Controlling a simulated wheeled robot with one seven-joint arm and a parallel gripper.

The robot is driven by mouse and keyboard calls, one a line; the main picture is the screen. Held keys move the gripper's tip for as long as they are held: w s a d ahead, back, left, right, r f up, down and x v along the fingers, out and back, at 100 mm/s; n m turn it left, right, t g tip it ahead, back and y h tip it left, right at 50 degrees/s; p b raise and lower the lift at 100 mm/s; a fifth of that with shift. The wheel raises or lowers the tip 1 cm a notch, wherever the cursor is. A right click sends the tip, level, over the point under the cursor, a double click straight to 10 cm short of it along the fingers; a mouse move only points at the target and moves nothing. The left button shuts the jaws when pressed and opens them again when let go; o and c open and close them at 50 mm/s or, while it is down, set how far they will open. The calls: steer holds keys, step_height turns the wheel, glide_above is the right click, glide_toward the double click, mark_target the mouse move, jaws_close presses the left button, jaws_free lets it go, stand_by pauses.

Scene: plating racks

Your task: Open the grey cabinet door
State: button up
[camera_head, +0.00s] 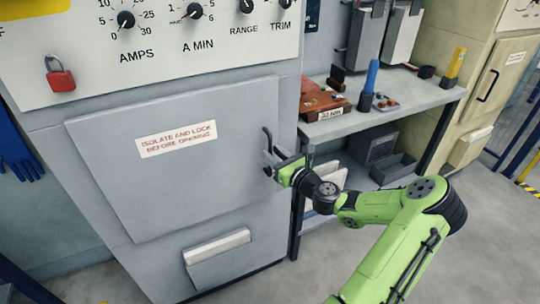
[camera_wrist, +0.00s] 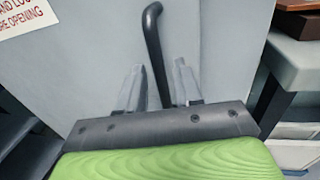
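The grey cabinet door (camera_head: 190,185) is a flat panel with a white label reading "Isolate and lock before opening" (camera_head: 176,139). It looks closed, flush with the cabinet front. Its dark bar handle (camera_head: 266,141) stands upright near the right edge. In the wrist view the handle (camera_wrist: 152,36) runs down between the two grey fingers of my gripper (camera_wrist: 158,84). A gap shows on each side of the bar, so the fingers are open around it. The handle's lower end is hidden behind the gripper body. In the head view my gripper (camera_head: 273,163) is at the handle.
A red padlock (camera_head: 60,78) hangs on the dial panel above the door. A white pocket (camera_head: 217,244) sits below it. A grey workbench (camera_head: 400,102) with tools stands close on the right. Floor at the lower right is clear.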

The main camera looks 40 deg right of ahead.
steer(key=shift+w+d, duration=0.1)
steer(key=shift+w, duration=1)
jaws_close()
steer(key=shift+s, duration=0.1)
